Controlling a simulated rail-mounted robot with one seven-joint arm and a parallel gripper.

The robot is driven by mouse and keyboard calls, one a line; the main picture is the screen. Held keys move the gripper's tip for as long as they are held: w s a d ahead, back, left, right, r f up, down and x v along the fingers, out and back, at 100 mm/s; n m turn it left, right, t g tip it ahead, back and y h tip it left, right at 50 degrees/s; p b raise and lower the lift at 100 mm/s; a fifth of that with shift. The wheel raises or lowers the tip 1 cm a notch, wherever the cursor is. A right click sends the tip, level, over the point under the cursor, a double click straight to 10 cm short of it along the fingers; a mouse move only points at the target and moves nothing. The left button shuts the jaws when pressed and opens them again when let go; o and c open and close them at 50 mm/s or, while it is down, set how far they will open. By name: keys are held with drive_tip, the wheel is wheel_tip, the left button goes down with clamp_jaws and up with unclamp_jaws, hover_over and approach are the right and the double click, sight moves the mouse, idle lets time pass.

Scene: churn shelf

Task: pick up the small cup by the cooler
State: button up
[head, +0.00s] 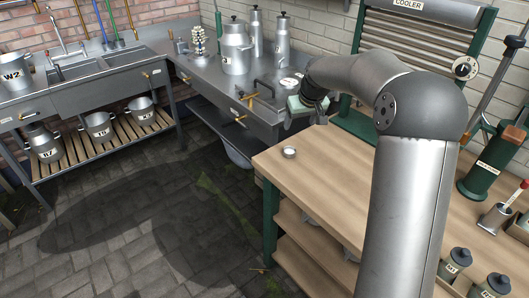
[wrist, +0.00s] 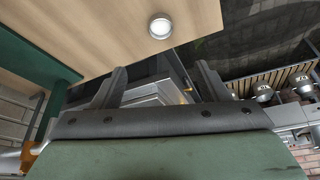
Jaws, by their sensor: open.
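The small cup (head: 289,152) is a short round metal cup with a pale inside. It stands on the wooden bench (head: 300,178), near its far left corner, with the cooler (head: 415,45) behind to the right. In the wrist view the cup (wrist: 160,26) shows near the top middle, beyond the fingertips. My gripper (head: 308,108) is above and behind the cup in the head view, apart from it. In the wrist view my gripper (wrist: 163,72) shows two dark fingers spread wide with nothing between them.
A metal counter (head: 205,85) with a large churn (head: 235,50) and brass taps stands behind the bench. A green cylinder (head: 490,165) and several small canisters (head: 455,262) stand on the bench at right. The bench top around the cup is clear.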

drive_tip(key=p, duration=0.1)
approach(289, 151)
drive_tip(key=shift+w+d+f, duration=0.1)
drive_tip(key=shift+w+f, duration=0.35)
drive_tip(key=shift+f, duration=0.3)
drive_tip(key=shift+s+p+x, duration=0.2)
drive_tip(key=shift+p+x, duration=0.55)
drive_tip(key=shift+x, duration=2)
drive_tip(key=shift+f, duration=0.1)
drive_tip(key=c, duration=1.1)
